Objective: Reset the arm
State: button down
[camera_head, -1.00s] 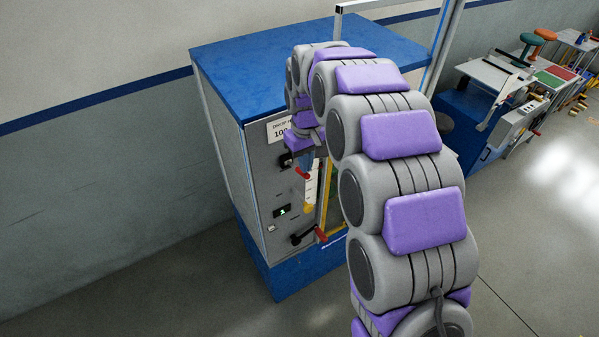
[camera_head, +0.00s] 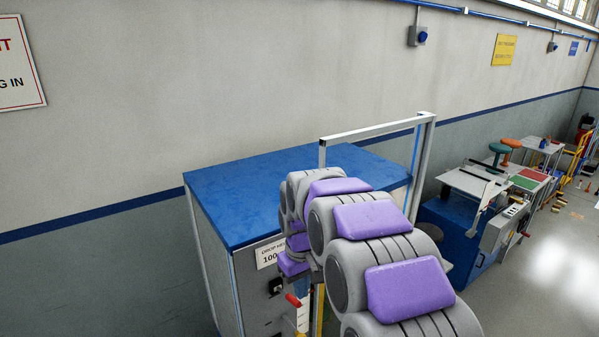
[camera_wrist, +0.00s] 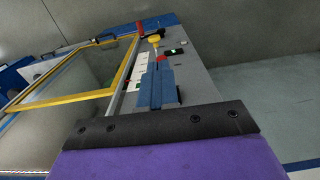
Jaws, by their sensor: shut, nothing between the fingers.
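My arm's grey and purple links reach from the bottom right toward the front of a blue-topped machine (camera_head: 250,200) in the head view. My gripper (camera_wrist: 160,66) shows in the wrist view as blue fingers close together, with nothing seen between them. It is in front of the machine's grey control panel (camera_wrist: 195,75); whether it touches the panel I cannot tell.
A red-handled lever (camera_head: 293,299) is close to the arm's end. A yellow-framed clear door (camera_wrist: 85,85) stands beside the panel in the wrist view. A workbench (camera_head: 470,185) with stools is at the right.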

jog(key=s+d+f+m+b, duration=0.2)
jog(key=s+d+f+b, duration=0.2)
jog(key=s, duration=0.8)
jog(key=s+d+f+m+g+b, duration=0.1)
jog(key=s+d+f+m+b, duration=0.1)
jog(key=s+d+f+b, duration=0.3)
jog(key=s+d+f+m+b, duration=0.2)
jog(key=s+d+f+b, duration=0.3)
jog(key=s, duration=1.5)
notch_tip(320, 180, down, 4)
jog(key=b, duration=0.4)
jog(key=shift+d+m+g, duration=0.15)
jog(key=shift+m+g, duration=0.15)
